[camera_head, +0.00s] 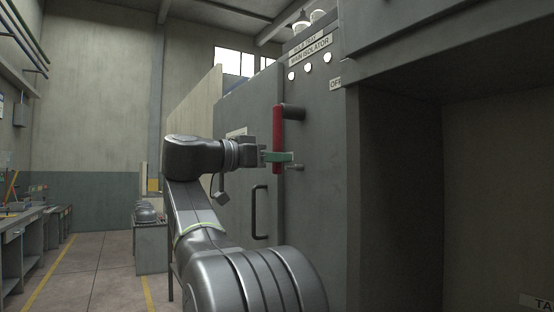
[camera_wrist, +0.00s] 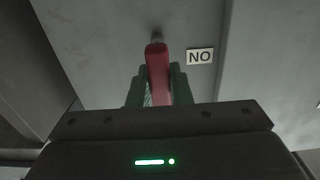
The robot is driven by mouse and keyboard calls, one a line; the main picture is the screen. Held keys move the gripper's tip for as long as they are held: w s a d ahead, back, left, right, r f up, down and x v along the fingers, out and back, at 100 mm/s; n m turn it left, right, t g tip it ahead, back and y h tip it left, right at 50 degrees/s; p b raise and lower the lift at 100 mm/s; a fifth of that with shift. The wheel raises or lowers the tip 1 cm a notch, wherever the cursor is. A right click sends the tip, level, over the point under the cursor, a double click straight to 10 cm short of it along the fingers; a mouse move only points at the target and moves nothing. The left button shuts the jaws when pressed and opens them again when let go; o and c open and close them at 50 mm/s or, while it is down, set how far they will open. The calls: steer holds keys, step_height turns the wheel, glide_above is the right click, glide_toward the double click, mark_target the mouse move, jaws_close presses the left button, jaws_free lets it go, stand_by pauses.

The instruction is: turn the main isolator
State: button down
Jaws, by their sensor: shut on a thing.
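The main isolator is a red lever handle (camera_head: 278,135) on the front of a grey cabinet (camera_head: 320,170). The handle hangs straight down from a dark pivot (camera_head: 292,112) at its upper end. My gripper (camera_head: 279,157) is shut on the lower part of the red handle, with green fingers on either side. In the wrist view the red handle (camera_wrist: 157,75) stands between the two green fingers of my gripper (camera_wrist: 158,88). A "MAIN ISOLATOR" label (camera_head: 310,50) is above.
A black door pull (camera_head: 260,212) is below my gripper. Round white lamps (camera_head: 308,68) sit under the label. An open dark recess (camera_head: 400,200) is at right.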

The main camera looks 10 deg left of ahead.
steer(key=c, duration=1.3)
jaws_free()
steer(key=shift+a, duration=0.1)
steer(key=p+v, duration=0.1)
steer(key=v, duration=1.2)
steer(key=shift+s+a+p, duration=0.25)
steer(key=shift+s+p, duration=0.05)
steer(key=shift+w, duration=0.1)
steer(key=b+x, duration=0.1)
steer(key=x, duration=1.2)
steer(key=shift+w+d+b, duration=0.2)
steer(key=shift+d+b, duration=0.1)
steer(key=shift+d, duration=0.05)
